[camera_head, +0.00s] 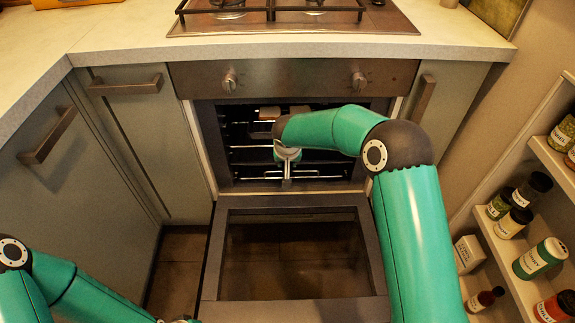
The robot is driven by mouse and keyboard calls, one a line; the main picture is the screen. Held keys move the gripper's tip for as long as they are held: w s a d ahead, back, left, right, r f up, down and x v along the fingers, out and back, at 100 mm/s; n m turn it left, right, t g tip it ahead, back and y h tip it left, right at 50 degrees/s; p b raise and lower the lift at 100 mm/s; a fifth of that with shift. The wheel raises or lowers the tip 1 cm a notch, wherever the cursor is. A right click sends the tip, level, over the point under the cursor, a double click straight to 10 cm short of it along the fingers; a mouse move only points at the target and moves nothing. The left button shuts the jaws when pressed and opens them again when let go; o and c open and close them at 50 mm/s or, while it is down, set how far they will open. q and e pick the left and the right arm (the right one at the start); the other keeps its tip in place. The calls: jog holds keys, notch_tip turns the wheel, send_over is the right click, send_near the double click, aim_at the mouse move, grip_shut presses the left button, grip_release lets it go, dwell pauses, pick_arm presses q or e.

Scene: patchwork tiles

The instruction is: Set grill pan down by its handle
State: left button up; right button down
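My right arm reaches across to the open oven (210,150), and my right gripper (287,168) is at the oven's mouth, in front of the racks. The gripper is small and seen from behind, so its fingers and anything between them cannot be made out. A dark shape with brownish parts on top (264,128) is inside the oven, just behind and left of the gripper. It may be the grill pan, but my arm and the dark interior hide much of it. My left gripper (185,320) shows only as a sliver at the bottom edge.
The oven door (225,311) hangs open and flat below the gripper, with nothing on it. Oven racks (325,171) cross the cavity. A hob (290,22) sits on the counter above. A shelf of spice jars (540,258) stands at the right.

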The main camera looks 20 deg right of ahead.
jog(key=shift+f, duration=0.55)
jog(key=c, duration=0.9)
grip_release()
jog(key=shift+f, duration=0.1)
jog(key=shift+o, duration=0.2)
